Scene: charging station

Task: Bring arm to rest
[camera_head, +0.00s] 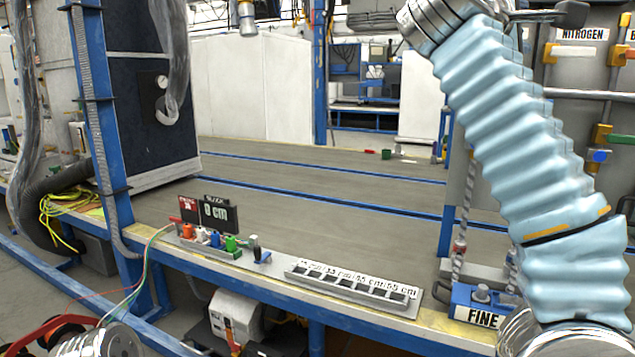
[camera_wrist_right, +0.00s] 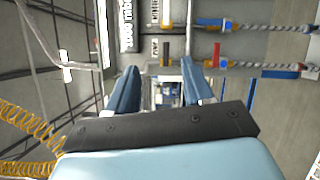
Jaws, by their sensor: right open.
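My right arm (camera_head: 530,170) in a light blue ribbed sleeve rises along the right side of the head view, from the bottom right corner up to a silver joint near the top edge. My right gripper (camera_wrist_right: 158,78) shows in the right wrist view with its two blue fingers spread apart and nothing between them. Its fingertips point toward a panel with valves and pipes. In the head view its fingers cannot be made out clearly. A silver part of my left arm (camera_head: 103,342) shows at the bottom left; the left gripper is out of view.
A workbench (camera_head: 310,200) runs across the middle, mostly clear. A row of coloured connectors (camera_head: 207,238), a small display (camera_head: 217,213) and a slotted rack (camera_head: 350,284) line its front edge. A blue post (camera_head: 100,120) stands left. Nitrogen piping (camera_head: 585,60) is behind my right arm.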

